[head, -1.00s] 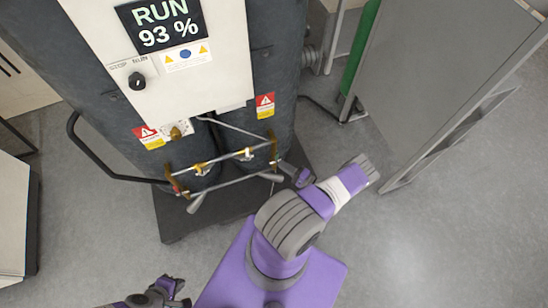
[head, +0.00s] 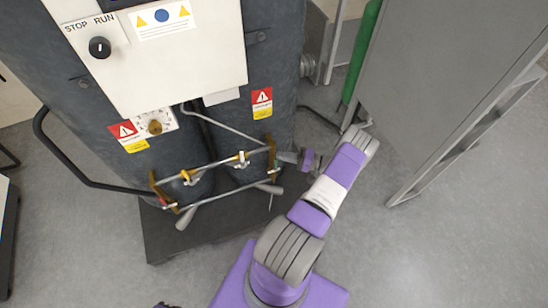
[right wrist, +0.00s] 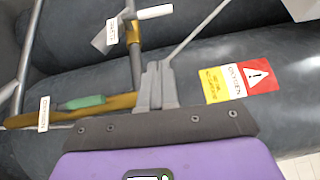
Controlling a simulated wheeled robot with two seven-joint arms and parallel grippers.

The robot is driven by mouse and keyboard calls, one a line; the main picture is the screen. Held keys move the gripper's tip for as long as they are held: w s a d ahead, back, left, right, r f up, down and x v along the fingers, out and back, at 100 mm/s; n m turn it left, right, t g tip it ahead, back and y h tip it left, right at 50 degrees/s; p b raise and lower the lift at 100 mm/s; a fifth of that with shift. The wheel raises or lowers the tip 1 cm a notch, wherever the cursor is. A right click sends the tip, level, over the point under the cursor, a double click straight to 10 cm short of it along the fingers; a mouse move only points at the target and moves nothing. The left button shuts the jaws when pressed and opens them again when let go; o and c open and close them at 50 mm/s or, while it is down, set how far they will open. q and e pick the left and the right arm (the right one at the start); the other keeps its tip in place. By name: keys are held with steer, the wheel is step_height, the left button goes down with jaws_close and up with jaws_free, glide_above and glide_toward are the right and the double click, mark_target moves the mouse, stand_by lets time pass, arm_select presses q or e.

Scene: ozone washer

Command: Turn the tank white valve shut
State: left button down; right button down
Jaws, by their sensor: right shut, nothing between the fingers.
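The tanks (head: 222,160) are dark grey cylinders with a pipe frame of metal rods and brass posts. My right gripper (head: 288,157) is shut and empty beside the right brass post (head: 271,157). In the right wrist view its closed fingertips (right wrist: 155,82) overlap the brass bar (right wrist: 120,103); contact is unclear. That view also shows a green handle (right wrist: 82,102) and a pale lever (right wrist: 103,40).
A control panel (head: 160,75) with a knob (head: 100,47) is above the tanks. A black hose-like handle (head: 75,168) curves out left. A grey cabinet panel (head: 440,80) and green cylinder (head: 362,50) stand at right. The floor (head: 400,250) is clear at lower right.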

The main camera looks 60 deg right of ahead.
glide_toward(241, 156)
steer(key=w+d+f, duration=0.2)
steer(key=w+d, duration=0.2)
steer(key=w, duration=0.1)
steer(key=a, duration=0.1)
steer(key=w+a, duration=0.1)
steer(key=a, duration=0.1)
steer(key=shift+w+a+r, duration=0.2)
steer(key=shift+a, duration=0.05)
steer(key=shift+w+a+r, duration=0.2)
steer(key=shift+w+a, duration=0.15)
steer(key=shift+a, duration=0.25)
